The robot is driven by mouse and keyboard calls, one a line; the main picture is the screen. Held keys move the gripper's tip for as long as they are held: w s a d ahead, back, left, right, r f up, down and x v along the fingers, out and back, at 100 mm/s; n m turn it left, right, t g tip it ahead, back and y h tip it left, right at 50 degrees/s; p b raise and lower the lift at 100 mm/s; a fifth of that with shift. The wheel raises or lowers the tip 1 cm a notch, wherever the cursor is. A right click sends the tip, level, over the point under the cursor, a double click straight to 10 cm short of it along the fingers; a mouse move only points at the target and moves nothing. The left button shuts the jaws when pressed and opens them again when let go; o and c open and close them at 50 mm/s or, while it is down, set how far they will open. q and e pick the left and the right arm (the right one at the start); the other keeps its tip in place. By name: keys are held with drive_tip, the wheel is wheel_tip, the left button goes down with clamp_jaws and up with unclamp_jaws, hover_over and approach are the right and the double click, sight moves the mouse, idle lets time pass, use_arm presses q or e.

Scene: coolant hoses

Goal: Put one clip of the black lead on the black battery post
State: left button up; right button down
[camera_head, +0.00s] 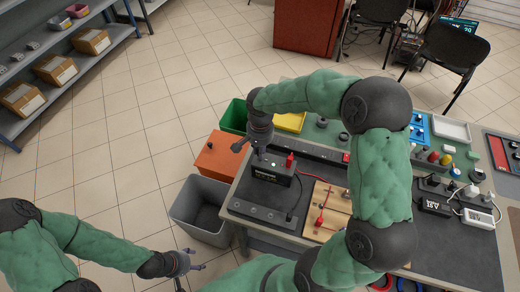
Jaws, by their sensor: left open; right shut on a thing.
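The black battery (268,176) stands on the grey work table's left part. Something red (290,161) stands up at its right end. My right gripper (260,155) reaches down over the battery's left end. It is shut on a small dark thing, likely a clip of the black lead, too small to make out. The black post is hidden by the gripper, so I cannot tell whether the clip touches it. A dark cable (296,198) runs down from the battery's right side. My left gripper (193,272) is open and empty, low at the left, apart from the table.
A red lead (322,214) lies on a wooden board (335,203) right of the battery. A grey bin (190,207), an orange box (217,155) and a green bin (234,117) stand left of the table. A black charger-like box (435,205) sits further right. The floor at left is clear.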

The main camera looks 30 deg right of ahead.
drive_tip(key=shift+f+b, duration=0.35)
drive_tip(key=shift+f, duration=0.05)
idle(0.7)
drive_tip(key=shift+s+f, duration=0.1)
drive_tip(key=shift+f, duration=0.05)
idle(0.4)
drive_tip(key=c, duration=1.4)
unclamp_jaws()
drive_tip(key=shift+c, duration=0.2)
drive_tip(key=o, duration=0.6)
drive_tip(key=shift+o, duration=0.2)
drive_tip(key=shift+r, duration=0.2)
wheel_tip(320, 180, up, 9)
drive_tip(key=p, duration=0.6)
drive_tip(key=shift+f, duration=0.1)
